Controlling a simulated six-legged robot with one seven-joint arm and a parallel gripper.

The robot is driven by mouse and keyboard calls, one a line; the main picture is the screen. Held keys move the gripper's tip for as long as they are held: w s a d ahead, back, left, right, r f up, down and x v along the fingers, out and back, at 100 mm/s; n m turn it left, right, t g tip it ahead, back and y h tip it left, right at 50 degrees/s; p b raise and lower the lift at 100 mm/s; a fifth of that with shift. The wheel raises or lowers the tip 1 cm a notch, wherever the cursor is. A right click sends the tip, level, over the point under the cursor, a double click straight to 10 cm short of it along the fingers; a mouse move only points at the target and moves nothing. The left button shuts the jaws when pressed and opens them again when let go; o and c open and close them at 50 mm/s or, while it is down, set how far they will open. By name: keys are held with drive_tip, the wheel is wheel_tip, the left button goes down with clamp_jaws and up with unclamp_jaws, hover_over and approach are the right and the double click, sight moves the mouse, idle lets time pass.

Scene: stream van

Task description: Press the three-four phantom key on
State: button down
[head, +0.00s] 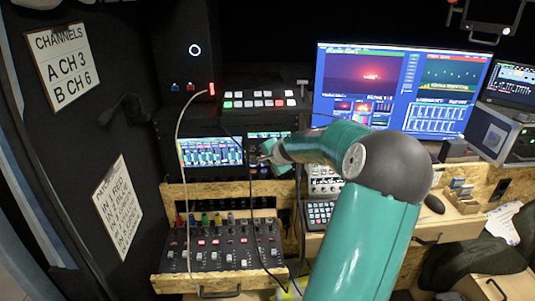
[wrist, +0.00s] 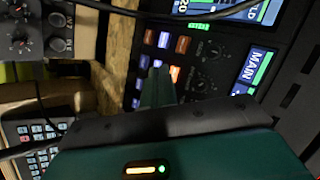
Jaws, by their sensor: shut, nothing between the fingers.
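The mixer panel with small keys shows in the wrist view, beside a screen marked MAIN (wrist: 255,69). An orange key (wrist: 183,44) and a pale blue key (wrist: 163,40) stand in a block of several keys. A second orange key (wrist: 175,73) lies right beside my fingertips. The key labels are too small to read, so I cannot tell which is the three-four phantom key. My gripper (wrist: 158,76) is shut and empty, its green fingers over the key block and hiding part of it. In the head view my gripper (head: 263,155) is at the mixer's front; contact is unclear.
The mixer's wide screen (head: 210,151) is left of my gripper. A video switcher (head: 262,99) sits above it. A dark cable hangs close to my gripper. Large monitors (head: 395,88) stand to the right.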

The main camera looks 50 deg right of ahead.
drive_tip(key=s+a, duration=0.4)
drive_tip(key=shift+a, duration=0.25)
